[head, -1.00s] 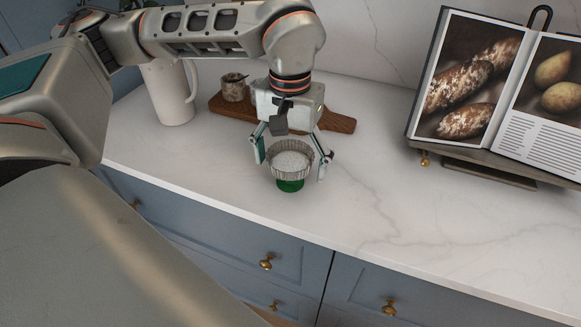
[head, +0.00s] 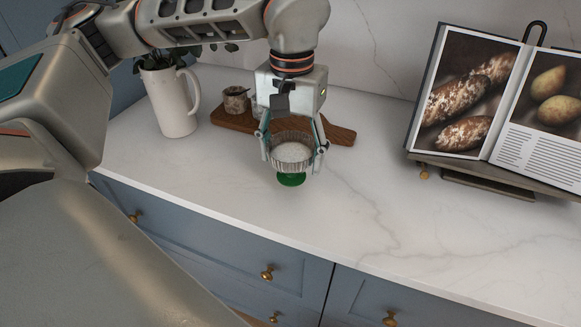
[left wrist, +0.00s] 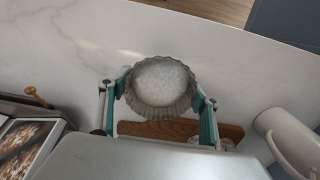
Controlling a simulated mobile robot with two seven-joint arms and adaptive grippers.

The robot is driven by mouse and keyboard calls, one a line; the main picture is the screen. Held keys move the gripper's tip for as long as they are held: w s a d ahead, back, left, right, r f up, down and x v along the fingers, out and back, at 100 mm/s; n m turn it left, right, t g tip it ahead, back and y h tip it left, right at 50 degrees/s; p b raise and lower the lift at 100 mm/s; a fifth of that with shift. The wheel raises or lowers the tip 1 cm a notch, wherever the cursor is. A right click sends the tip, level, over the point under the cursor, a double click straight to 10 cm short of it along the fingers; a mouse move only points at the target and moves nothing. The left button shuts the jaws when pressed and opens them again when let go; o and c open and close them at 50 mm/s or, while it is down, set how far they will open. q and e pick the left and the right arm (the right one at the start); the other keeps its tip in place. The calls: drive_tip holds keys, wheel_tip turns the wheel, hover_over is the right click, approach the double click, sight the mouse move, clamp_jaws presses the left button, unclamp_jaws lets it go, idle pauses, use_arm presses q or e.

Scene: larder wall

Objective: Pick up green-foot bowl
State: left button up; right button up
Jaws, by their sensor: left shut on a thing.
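The green-foot bowl (head: 291,154) is a fluted grey bowl with a pale, speckled inside and a green foot (head: 291,180) below. My left gripper (head: 292,150) comes down from above, with one finger on each side of the bowl's rim, and is shut on it. The bowl is about level and seems a little above the counter, though the gap is hard to judge. In the left wrist view the bowl (left wrist: 162,83) sits between the teal-sided fingers, and its foot is hidden there. My right gripper is not in view.
The marble counter (head: 350,215) is clear to the right and in front. Behind the gripper lies a wooden board (head: 340,134) with a small jar (head: 236,99). A white pitcher (head: 172,103) with leaves stands left. An open cookbook (head: 495,100) rests on a stand at right.

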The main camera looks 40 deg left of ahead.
use_arm(q)
wheel_tip(320, 180, up, 14)
drive_tip(key=p, duration=0.2)
drive_tip(key=shift+r, duration=0.25)
